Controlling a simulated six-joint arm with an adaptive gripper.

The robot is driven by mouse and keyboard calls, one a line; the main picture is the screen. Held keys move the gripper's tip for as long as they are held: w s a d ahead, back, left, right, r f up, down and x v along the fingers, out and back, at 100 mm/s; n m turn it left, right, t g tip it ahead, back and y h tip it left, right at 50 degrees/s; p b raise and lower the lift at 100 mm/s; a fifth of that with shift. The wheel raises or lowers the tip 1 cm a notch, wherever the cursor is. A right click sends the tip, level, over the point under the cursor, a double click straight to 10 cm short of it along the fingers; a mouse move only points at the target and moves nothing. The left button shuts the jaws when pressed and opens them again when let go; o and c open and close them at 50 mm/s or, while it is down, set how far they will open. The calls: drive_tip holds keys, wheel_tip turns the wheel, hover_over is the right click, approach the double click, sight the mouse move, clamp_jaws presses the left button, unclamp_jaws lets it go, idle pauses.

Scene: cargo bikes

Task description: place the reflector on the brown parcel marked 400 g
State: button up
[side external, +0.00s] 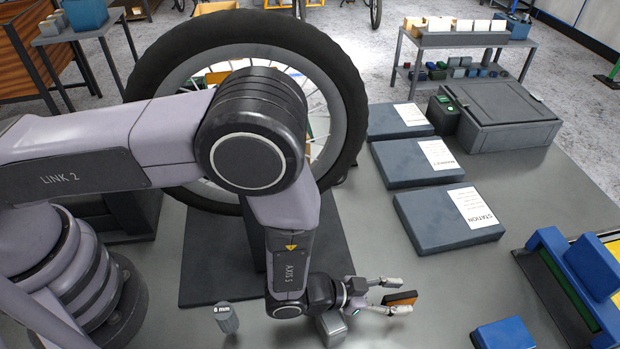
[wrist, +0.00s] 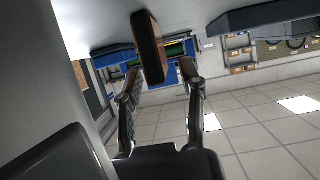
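A small block with an orange-brown face and dark edges (side external: 400,298) lies low at the grey tabletop; it looks like the reflector, but I see no mark on it. It also shows in the wrist view (wrist: 150,47), just beyond and between my fingertips. My gripper (side external: 396,297) is open, with one finger on each side of the block; in the wrist view my gripper (wrist: 163,78) shows gaps beside it. I cannot make out a brown parcel marked 400 g; small tan boxes (side external: 413,26) stand on the far rack, their marks unreadable.
A grey cylinder marked 8 mm (side external: 227,318) and a small grey block (side external: 331,329) stand near my wrist. A large bicycle wheel (side external: 350,95) rises behind my arm. Flat grey boxes (side external: 448,221) lie behind; blue fixtures (side external: 592,265) stand right. Bare tabletop lies between.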

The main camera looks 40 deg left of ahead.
sight(392, 300)
drive_tip(key=shift+s, duration=0.1)
drive_tip(key=v, duration=0.6)
drive_tip(key=shift+s+f, duration=0.1)
drive_tip(key=shift+s, duration=0.15)
drive_tip(key=shift+o, duration=0.5)
drive_tip(key=shift+s+a+r, duration=0.25)
drive_tip(key=shift+s+a, duration=0.1)
drive_tip(key=shift+s, duration=0.05)
